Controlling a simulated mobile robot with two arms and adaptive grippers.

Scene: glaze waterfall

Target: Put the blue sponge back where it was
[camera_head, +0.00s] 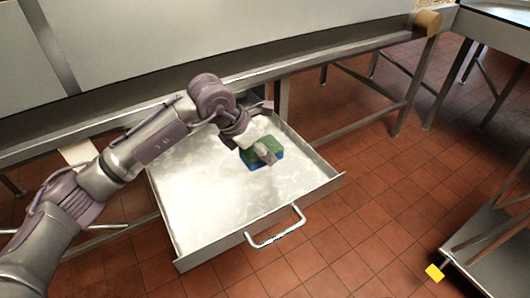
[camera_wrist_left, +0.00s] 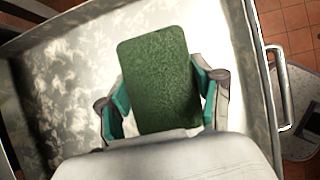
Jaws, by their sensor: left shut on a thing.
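The blue sponge (camera_head: 264,165) has a green top layer and a blue lower body. It is in the open metal drawer (camera_head: 190,205), right of the drawer's middle, on or just above the floor; I cannot tell if it touches. My left gripper (camera_head: 262,152) is over it and shut on it. In the left wrist view the sponge's green face (camera_wrist_left: 160,78) lies between the two teal-padded fingers of my left gripper (camera_wrist_left: 160,95). The blue part is hidden there. My right gripper is not in view.
The drawer's handle (camera_head: 275,230) is at its front. The rest of the drawer floor is bare. A metal counter (camera_head: 240,78) runs above the drawer's back. A small yellow block (camera_head: 434,272) is at the lower right, near a metal shelf (camera_head: 490,240). Tiled floor is open between.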

